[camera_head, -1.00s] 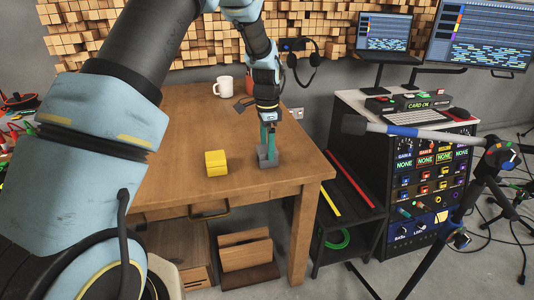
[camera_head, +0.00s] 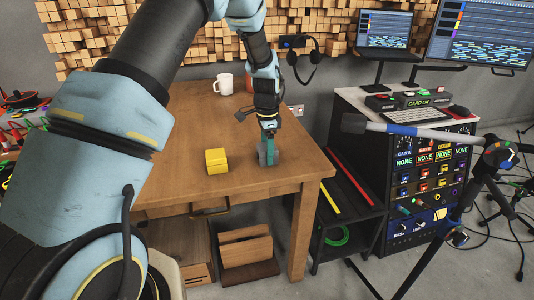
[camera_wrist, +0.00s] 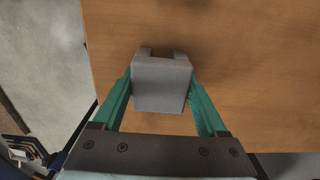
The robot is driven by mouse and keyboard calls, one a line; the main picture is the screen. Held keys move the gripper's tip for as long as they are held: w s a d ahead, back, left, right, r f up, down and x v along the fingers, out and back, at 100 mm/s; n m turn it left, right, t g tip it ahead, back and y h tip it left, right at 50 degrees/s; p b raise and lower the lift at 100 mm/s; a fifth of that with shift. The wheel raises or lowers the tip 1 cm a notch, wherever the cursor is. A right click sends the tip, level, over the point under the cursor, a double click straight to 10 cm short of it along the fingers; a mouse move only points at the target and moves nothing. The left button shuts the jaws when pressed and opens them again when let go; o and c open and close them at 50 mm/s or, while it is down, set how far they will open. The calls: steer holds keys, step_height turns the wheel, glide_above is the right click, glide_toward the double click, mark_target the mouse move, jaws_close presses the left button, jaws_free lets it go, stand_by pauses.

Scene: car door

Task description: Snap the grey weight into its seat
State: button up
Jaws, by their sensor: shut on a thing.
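The grey weight (camera_wrist: 161,88) is a small block with a notch on its far side. It sits between the two teal fingers of my gripper (camera_wrist: 161,95) in the wrist view, and they press on its sides. In the head view my gripper (camera_head: 268,143) points down over the right part of the table, with the weight (camera_head: 268,156) at its tips. I cannot tell whether the weight touches the tabletop. A yellow block (camera_head: 216,161) with a stepped shape stands to the left of it. I cannot make out a seat for certain.
The wooden table (camera_head: 185,120) has bare room around the weight and the yellow block. A white mug (camera_head: 224,85) stands farther back. The table's right edge is close to my gripper. A microphone stand (camera_head: 480,190) and an equipment rack (camera_head: 425,180) stand to the right.

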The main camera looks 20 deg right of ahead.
jaws_close()
steer(key=shift+r, duration=0.1)
stand_by(0.3)
